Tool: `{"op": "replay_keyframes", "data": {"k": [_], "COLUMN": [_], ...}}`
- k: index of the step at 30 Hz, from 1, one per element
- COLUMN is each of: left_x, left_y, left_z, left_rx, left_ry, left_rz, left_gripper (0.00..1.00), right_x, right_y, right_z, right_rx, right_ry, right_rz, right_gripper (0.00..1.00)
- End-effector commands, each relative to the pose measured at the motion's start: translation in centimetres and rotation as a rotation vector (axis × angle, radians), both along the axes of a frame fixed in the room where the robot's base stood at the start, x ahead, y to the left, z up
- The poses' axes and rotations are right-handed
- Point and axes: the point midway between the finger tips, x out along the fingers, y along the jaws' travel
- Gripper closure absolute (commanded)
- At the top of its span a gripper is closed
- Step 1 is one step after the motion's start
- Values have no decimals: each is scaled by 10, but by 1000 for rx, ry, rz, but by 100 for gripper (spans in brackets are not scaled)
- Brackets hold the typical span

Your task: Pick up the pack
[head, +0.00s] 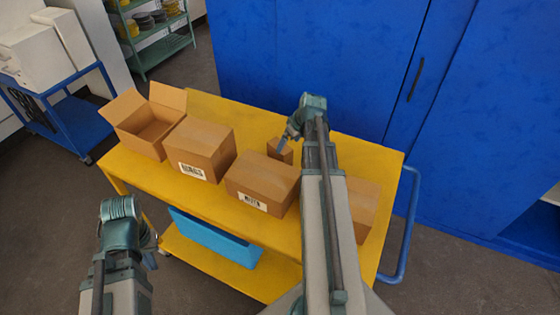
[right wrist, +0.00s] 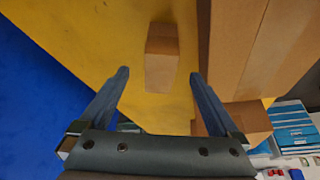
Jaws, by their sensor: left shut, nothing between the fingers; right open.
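The pack looks to be the small brown box (head: 281,151) standing on the yellow cart top behind the larger cartons. In the right wrist view the small box (right wrist: 161,60) lies in line with the gap between my right fingers, with space on both sides. My right gripper (head: 284,142) is open and close above the box, hiding part of it in the head view. In the right wrist view my right gripper's (right wrist: 159,75) two fingers show apart and empty. My left gripper (head: 150,240) is low at the left, in front of the cart, shut and empty.
On the yellow cart (head: 125,172) stand an open carton (head: 150,127) and closed cartons (head: 200,150), (head: 262,180), (head: 360,205), the last partly hidden by my right arm. A blue bin (head: 215,238) sits on the lower shelf. A blue cabinet (head: 330,60) stands behind.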

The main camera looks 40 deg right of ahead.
Motion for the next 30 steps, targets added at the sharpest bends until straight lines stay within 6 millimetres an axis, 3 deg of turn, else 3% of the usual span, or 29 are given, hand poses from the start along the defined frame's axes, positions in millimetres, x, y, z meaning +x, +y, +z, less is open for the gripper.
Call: {"op": "replay_keyframes", "data": {"k": [1,11,24,30], "left_x": [0,0,0,0], "left_y": [0,0,0,0], "left_z": [-13,-18,-62,-65], "left_rx": [0,1,1,1], "left_ry": [0,0,0,0], "left_rz": [-2,-4,-5,-4], "left_gripper": [100,100,100,100], "right_x": [3,7,21,24], "right_y": [0,1,2,3], "right_z": [-13,-18,-62,-66], "right_rx": [0,0,0,0], "right_ry": [0,0,0,0], "right_rz": [1,0,1,0], "right_gripper": [3,3,3,3]}}
